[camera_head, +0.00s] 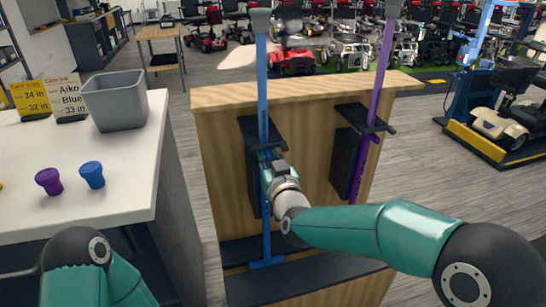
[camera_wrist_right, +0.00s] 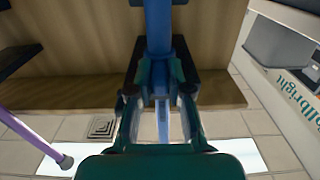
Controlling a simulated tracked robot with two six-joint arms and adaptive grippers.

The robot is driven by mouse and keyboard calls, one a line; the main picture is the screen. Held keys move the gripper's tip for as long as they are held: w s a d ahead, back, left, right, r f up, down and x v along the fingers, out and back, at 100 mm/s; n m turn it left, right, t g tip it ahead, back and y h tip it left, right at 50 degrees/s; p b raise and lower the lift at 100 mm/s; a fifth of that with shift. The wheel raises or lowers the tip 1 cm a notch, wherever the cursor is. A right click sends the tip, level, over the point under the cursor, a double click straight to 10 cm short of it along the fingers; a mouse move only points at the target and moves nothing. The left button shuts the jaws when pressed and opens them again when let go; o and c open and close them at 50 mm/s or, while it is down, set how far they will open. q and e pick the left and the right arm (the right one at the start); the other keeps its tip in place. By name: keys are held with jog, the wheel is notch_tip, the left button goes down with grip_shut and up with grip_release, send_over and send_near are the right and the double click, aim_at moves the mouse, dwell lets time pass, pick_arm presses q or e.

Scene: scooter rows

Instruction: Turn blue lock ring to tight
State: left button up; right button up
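A blue cane (camera_head: 263,90) stands upright against the wooden rack, held at a dark bracket. My right gripper (camera_head: 267,158) is at the cane's middle, level with the bracket, and hides the blue lock ring there. In the right wrist view, the two teal fingers of my right gripper (camera_wrist_right: 161,80) lie on either side of the thicker blue collar, which looks like the lock ring (camera_wrist_right: 159,48), and appear closed against it. The ring's tight or loose state cannot be read. Only part of my left arm shows at the lower left; its gripper is out of view.
A purple cane (camera_head: 383,70) stands in the rack (camera_head: 225,140) to the right. The white counter (camera_head: 110,190) at left holds a grey bin (camera_head: 112,105), a purple rubber tip (camera_head: 48,181), a blue rubber tip (camera_head: 92,175) and two cards. Scooters stand behind.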

jog(key=o, duration=0.3)
jog(key=shift+w+d+r, duration=0.1)
jog(key=shift+w+r, duration=0.05)
jog(key=shift+w, duration=0.1)
jog(key=shift+s, duration=0.1)
jog(key=shift+s, duration=0.1)
jog(key=v, duration=1.1)
jog(key=shift+s, duration=0.4)
jog(key=shift+w+d, duration=0.1)
